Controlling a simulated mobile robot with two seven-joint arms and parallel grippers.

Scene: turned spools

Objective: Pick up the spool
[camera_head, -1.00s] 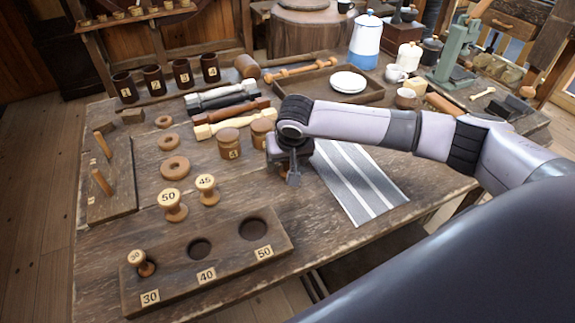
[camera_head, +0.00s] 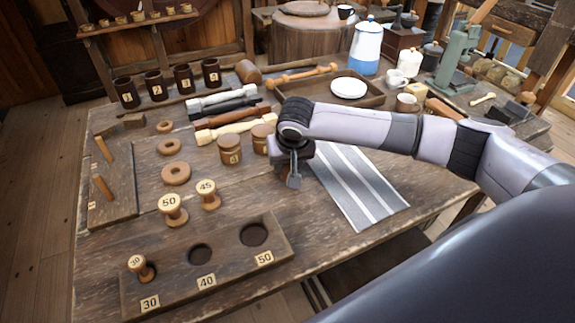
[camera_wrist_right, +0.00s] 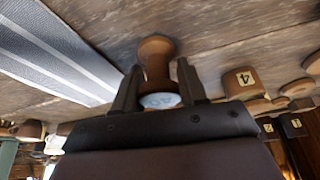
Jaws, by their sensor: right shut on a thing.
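My right gripper (camera_head: 293,182) is over the table, beside the striped cloth. In the right wrist view its two fingers (camera_wrist_right: 158,90) are shut on a turned wooden spool (camera_wrist_right: 157,67), with a pale marked end disc facing the camera; the mark is too blurred to read. In the head view this spool is hidden behind my gripper. Two other spools, marked 50 (camera_head: 171,208) and 45 (camera_head: 208,194), stand upright on the table. A spool marked 30 (camera_head: 140,267) sits in the 30 hole of the wooden block (camera_head: 224,272); holes 40 and 50 are empty. My left gripper is not in view.
Wooden rings (camera_head: 176,174), lidded jars (camera_head: 230,150) and a peg board (camera_head: 118,205) stand to the left. The striped cloth (camera_head: 358,185) lies under my right arm. A tray (camera_head: 376,92) with a white plate is behind. Bare table lies between gripper and block.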

